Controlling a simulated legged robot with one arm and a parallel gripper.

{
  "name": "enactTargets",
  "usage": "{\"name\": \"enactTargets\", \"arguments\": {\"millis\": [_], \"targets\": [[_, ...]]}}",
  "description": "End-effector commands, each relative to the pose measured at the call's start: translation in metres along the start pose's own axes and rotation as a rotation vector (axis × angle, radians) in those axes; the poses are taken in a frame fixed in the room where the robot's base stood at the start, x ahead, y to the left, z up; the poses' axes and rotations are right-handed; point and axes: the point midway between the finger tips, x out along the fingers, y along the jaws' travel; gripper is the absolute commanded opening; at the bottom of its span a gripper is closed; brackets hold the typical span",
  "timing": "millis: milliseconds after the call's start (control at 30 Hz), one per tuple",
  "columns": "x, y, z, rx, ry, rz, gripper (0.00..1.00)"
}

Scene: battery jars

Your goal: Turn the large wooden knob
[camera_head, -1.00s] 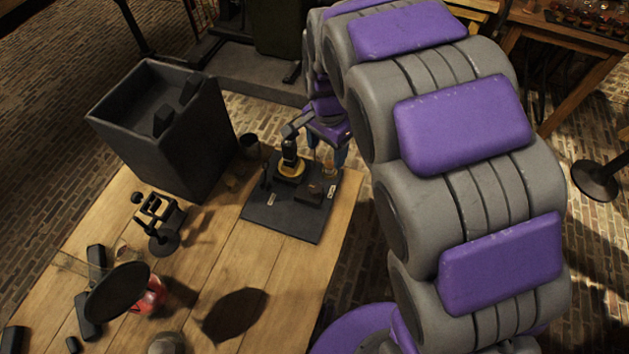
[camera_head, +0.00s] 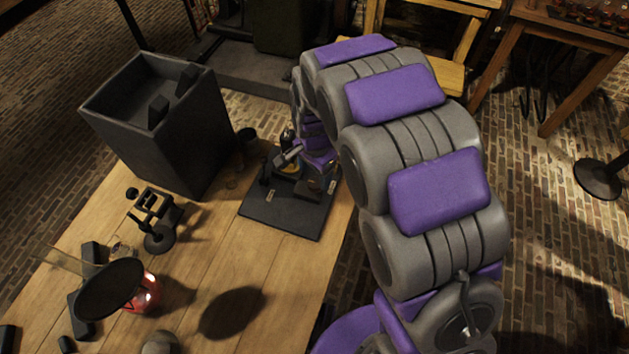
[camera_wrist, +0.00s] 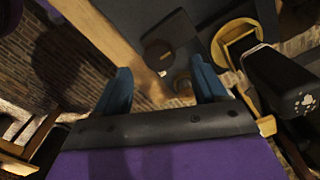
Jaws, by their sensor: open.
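My gripper (camera_wrist: 160,70) is open in the wrist view, its two blue fingers apart with nothing clasped between them. A small round brownish thing (camera_wrist: 183,82), probably the wooden knob, shows between the fingers, nearer the right one. It is dim, and I cannot tell whether a finger touches it. A dark board (camera_head: 283,215) lies on the table's far right corner in the head view. On it stands a black device with a yellow disc, and the disc (camera_wrist: 234,42) shows at upper right in the wrist view. My arm hides the gripper's fingers and part of the board in the head view.
A tall dark box (camera_head: 150,140) stands left of the board. A black stand (camera_head: 158,222) and a red-filled glass vessel (camera_head: 146,292) are on the table's left. The middle of the wooden table (camera_head: 205,250) is clear. A black arm (camera_wrist: 285,80) is close to the right finger.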

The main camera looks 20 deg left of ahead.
Motion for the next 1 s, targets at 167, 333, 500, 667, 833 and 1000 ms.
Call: {"name": "enactTargets", "arguments": {"millis": [167,333,500,667,833,1000], "targets": [[0.028,0.000,0.000,0.000,0.000,-0.001,0.71],[0.040,0.001,0.000,0.000,0.000,0.000,0.71],[0.042,0.001,0.000,0.000,0.001,-0.001,0.71],[0.041,0.001,0.000,0.000,0.001,-0.002,0.71],[0.041,0.000,0.000,0.000,0.001,-0.002,0.55],[0.041,0.000,0.000,0.000,0.001,-0.002,0.39]]}}
